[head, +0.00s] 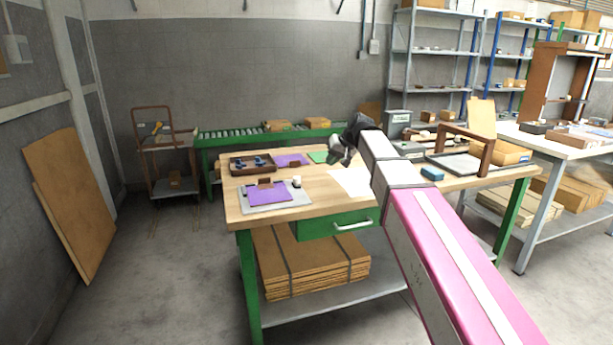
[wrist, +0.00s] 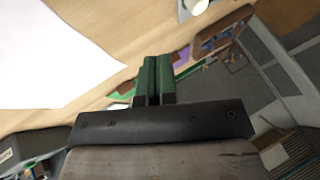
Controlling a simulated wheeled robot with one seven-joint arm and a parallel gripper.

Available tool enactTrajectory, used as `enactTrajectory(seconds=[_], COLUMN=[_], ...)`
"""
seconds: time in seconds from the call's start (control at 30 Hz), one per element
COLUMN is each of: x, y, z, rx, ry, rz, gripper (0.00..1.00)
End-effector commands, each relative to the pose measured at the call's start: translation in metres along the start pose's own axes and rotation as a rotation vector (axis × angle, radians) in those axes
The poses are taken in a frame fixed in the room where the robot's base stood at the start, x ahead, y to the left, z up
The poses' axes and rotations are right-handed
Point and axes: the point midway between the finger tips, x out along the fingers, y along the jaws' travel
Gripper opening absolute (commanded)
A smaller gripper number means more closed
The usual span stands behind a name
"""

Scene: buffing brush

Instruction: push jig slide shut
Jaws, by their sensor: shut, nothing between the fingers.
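What looks like the jig is a grey plate (head: 291,205) on the left front of the wooden bench. A purple sheet (head: 268,196) lies on it with a brown block (head: 265,183) at its back edge, and a small white round part (head: 297,182) stands on the right. Which piece is the slide, and how far open it is, I cannot tell. My gripper (head: 336,163) is above the bench, behind and right of the jig, apart from it. In the wrist view its green fingers (wrist: 153,78) are together and empty; the plate's edge (wrist: 184,12) shows at the top.
A brown tray (head: 252,168) with blue parts, another purple sheet (head: 291,160) and a green sheet (head: 318,157) lie at the back. White paper (head: 350,182) lies right of the jig. A brown frame (head: 484,156) stands at the bench's right. A green drawer (head: 335,224) hangs below.

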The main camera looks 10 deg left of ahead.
Motion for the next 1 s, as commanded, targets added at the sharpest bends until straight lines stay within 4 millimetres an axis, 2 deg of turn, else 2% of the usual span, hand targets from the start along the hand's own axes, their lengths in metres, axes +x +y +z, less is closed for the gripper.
enactTrajectory(seconds=[0.27,0.43,0.57,0.97,1.0], x=[0.0,0.009,0.028,0.102,0.106], y=[0.0,0.0,0.001,0.0,-0.005], z=[0.0,0.0,0.0,-0.001,0.0], rx=[0.0,0.0,0.001,0.0,-0.001], ry=[0.0,0.0,-0.003,-0.002,-0.002], rz=[0.0,0.0,0.0,0.0,-0.001], gripper=[0.0,0.0,0.0,0.0,0.0])
